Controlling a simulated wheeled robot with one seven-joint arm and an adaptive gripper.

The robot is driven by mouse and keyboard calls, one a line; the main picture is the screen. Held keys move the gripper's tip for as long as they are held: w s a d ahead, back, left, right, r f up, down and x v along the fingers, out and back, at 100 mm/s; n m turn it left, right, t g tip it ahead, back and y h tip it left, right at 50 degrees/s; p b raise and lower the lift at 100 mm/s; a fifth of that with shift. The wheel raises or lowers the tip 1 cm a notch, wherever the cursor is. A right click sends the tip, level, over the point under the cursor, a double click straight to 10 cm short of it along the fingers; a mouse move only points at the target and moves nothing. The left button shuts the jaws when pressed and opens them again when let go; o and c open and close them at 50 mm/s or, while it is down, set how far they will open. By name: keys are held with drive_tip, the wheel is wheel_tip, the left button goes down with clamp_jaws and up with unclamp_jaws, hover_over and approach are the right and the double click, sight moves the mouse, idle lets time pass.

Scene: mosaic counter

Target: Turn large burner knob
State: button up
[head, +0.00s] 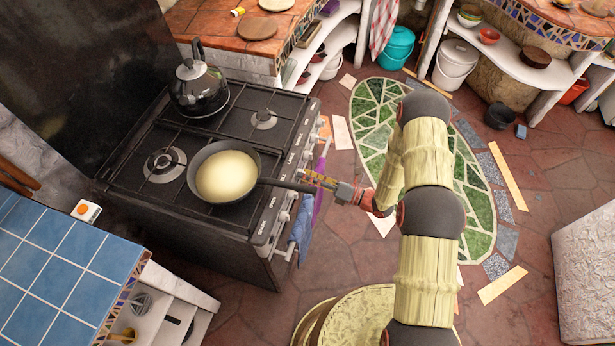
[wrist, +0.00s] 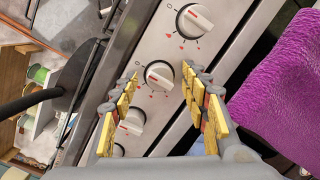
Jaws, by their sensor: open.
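The stove's front panel (head: 290,180) carries a row of white knobs with red marks. In the wrist view one knob (wrist: 158,75) lies between the fingertips of my gripper (wrist: 161,70), one finger on each side. The gripper is open, and contact with the knob cannot be made out. Another knob (wrist: 194,19) is above it in the wrist view, and a further knob (wrist: 130,122) is below it. In the head view my gripper (head: 305,177) is at the panel, beside the pan handle. Which burner each knob serves cannot be told.
A frying pan (head: 225,174) with pale yellow contents sits on the stove; its handle (head: 285,184) sticks out over the front edge near my gripper. A kettle (head: 198,88) stands at the back. A purple towel (wrist: 280,100) hangs close beside the panel. A blue-tiled counter (head: 60,265) is at left.

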drive_tip(key=shift+c, duration=0.2)
drive_tip(key=c, duration=1.1)
